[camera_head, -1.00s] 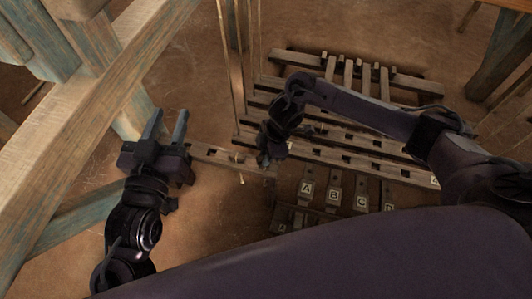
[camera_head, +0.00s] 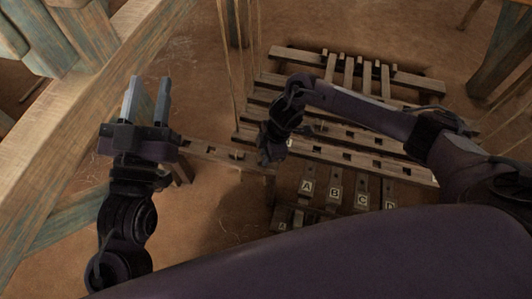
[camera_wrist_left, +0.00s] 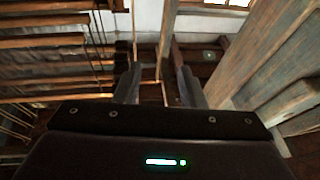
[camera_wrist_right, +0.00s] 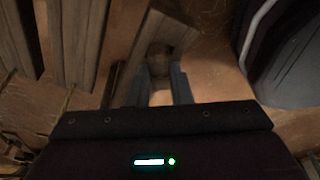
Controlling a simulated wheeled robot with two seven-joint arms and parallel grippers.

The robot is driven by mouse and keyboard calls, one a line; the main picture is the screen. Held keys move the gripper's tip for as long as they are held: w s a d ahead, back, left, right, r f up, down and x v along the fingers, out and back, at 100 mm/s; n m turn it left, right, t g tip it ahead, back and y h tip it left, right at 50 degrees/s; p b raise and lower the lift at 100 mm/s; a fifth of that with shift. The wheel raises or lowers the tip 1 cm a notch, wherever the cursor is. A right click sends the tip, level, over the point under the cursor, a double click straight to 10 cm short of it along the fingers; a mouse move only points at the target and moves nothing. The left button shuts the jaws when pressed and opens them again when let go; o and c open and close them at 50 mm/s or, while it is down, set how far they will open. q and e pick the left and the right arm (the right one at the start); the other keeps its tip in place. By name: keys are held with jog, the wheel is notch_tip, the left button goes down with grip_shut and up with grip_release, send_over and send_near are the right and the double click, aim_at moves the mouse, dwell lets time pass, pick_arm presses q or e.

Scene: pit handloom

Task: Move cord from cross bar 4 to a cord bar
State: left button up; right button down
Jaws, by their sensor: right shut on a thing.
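My left gripper (camera_head: 147,95) is open and empty, its two fingers apart and pointing up in the head view. In the left wrist view it (camera_wrist_left: 160,88) has wooden beams and thin hanging cords beyond it. My right gripper (camera_head: 272,152) is low, by the left ends of the slotted wooden cross bars (camera_head: 350,134). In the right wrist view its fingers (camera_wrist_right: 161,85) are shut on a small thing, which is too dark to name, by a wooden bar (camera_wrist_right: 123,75). Thin cords (camera_head: 258,50) hang upright at the left end of the bars. I cannot tell which is bar 4.
Pedals marked with letters, such as B (camera_head: 334,192), lie below the bars. A slotted plank (camera_head: 215,151) runs between the two grippers. A large wooden loom beam (camera_head: 90,120) slopes along the left. Bare earth floor (camera_head: 215,215) is free in the lower middle.

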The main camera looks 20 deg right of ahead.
pick_arm(q)
jog(key=shift+s+a+r+t+h, duration=0.1)
jog(key=shift+s+r+t+h, duration=0.2)
jog(key=shift+r, duration=0.35)
jog(key=shift+s+a+r+t+h, duration=0.15)
jog(key=shift+r+t, duration=0.2)
jog(key=shift+r, duration=0.35)
jog(key=shift+s+a+r+t+h, duration=0.15)
jog(key=shift+r+t, duration=0.2)
jog(key=shift+r, duration=0.3)
pick_arm(e)
jog(key=shift+f, duration=0.55)
jog(key=c, duration=1.2)
grip_release()
jog(key=shift+c, duration=0.2)
jog(key=shift+r, duration=0.15)
